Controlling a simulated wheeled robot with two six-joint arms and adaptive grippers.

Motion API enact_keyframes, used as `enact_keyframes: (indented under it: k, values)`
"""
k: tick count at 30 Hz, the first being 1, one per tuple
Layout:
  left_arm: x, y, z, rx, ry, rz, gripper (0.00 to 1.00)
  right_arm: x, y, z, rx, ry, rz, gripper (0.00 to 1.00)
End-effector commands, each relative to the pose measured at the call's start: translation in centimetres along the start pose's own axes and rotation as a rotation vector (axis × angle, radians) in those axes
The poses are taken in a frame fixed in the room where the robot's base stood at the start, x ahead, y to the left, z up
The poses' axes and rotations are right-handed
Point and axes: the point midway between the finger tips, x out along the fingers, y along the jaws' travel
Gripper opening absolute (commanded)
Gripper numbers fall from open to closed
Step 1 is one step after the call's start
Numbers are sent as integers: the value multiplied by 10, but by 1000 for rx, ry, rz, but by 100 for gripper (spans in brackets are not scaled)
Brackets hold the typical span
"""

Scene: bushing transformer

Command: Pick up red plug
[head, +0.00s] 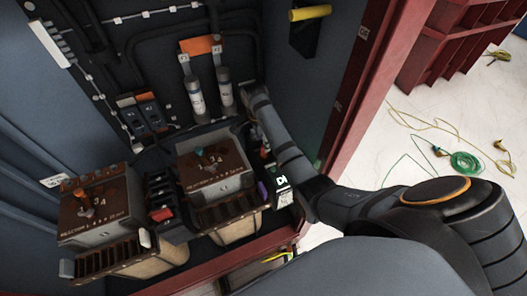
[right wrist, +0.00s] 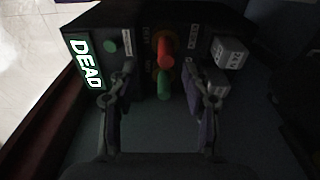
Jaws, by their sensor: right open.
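In the right wrist view a red plug (right wrist: 165,47) stands in the face of a dark box (right wrist: 140,32). A green plug (right wrist: 164,83) sits just below it. My right gripper (right wrist: 159,97) is open, with its two fingers apart on either side of the green plug. The red plug is a little beyond the fingertips, roughly centred between them. Nothing is held. In the head view my right arm reaches into the cabinet and its gripper is mostly hidden, so the red plug cannot be made out there. My left gripper is out of view.
A lit DEAD sign (right wrist: 84,62) and a green button (right wrist: 110,46) are on the box's left. Grey blocks (right wrist: 229,53) stick out at its right. In the head view, brown-topped transformers (head: 213,168) stand left of my arm, and the red cabinet frame (head: 352,95) is right.

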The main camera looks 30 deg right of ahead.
Motion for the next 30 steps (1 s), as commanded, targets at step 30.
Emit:
enact_keyframes:
  k: [30]
  values:
    - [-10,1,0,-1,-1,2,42,68,-8,2,-1,0,-3,28]
